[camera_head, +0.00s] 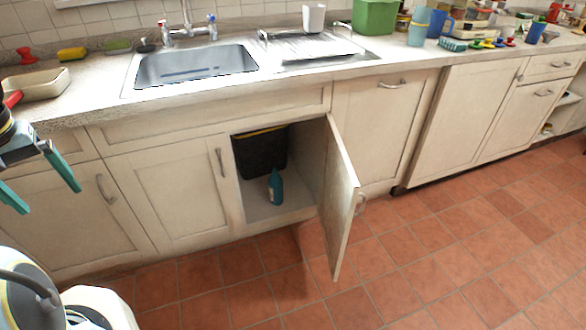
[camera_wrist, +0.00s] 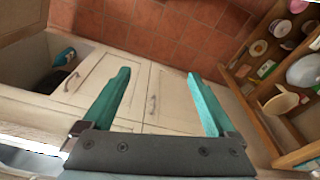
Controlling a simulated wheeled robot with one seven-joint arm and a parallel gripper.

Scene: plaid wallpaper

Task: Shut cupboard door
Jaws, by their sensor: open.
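The cupboard door (camera_head: 341,195) under the sink stands wide open, swung out over the floor, with a metal handle (camera_head: 361,203) on its outer face. Inside the cupboard (camera_head: 300,150) are a black bin (camera_head: 260,152) and a teal bottle (camera_head: 275,186). My gripper (camera_head: 45,186) is at the left edge of the head view, well left of the open door, with teal fingers apart and nothing between them. In the wrist view my gripper (camera_wrist: 163,98) is open over closed cupboard fronts. The open cupboard and teal bottle (camera_wrist: 64,57) show at upper left there.
A closed door (camera_head: 170,190) adjoins the opening on the left. The counter above holds a sink (camera_head: 195,66), drainer (camera_head: 315,47), green container (camera_head: 376,17) and cups. The tiled floor (camera_head: 440,240) before the cupboards is clear. Wooden shelves (camera_wrist: 270,75) with dishes show in the wrist view.

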